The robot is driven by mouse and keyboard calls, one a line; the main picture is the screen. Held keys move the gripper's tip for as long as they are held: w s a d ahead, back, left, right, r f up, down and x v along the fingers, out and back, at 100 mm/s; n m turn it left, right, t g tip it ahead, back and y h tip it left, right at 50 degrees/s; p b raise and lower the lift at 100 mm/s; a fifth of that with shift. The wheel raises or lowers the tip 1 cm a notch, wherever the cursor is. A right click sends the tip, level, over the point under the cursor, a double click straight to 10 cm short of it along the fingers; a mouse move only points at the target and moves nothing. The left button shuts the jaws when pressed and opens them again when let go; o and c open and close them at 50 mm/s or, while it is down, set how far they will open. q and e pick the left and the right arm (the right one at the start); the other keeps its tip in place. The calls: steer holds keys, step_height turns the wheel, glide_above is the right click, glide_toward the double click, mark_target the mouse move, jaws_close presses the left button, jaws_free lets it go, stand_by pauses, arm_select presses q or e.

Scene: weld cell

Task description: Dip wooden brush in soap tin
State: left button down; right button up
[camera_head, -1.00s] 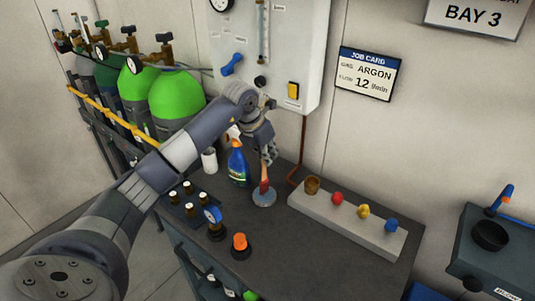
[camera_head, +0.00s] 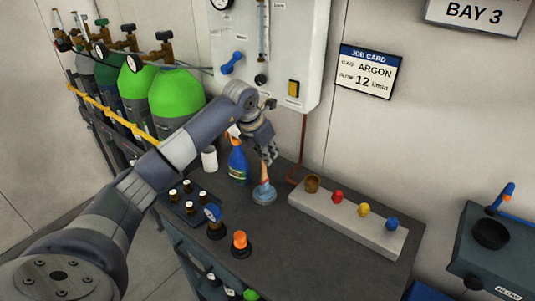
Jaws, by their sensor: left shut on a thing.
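The wooden brush (camera_head: 265,176) is upright, its upper end in my left gripper (camera_head: 269,157), which is shut on it. The soap tin (camera_head: 264,196) is a small round grey-blue tin on the dark bench, directly under the brush. The lower end of the brush overlaps the tin and seems to be inside it; the bristles are hidden. My right gripper is out of view.
A blue spray bottle (camera_head: 237,166) and a white cup (camera_head: 209,159) stand left of the tin. A regulator (camera_head: 213,221) and an orange-capped item (camera_head: 240,243) stand in front. A grey rack (camera_head: 345,222) with coloured pieces lies to the right.

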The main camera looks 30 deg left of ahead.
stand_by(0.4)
arm_select(q)
step_height(320, 180, up, 7)
steer(key=p, duration=0.4)
steer(key=shift+p, duration=0.35)
stand_by(0.4)
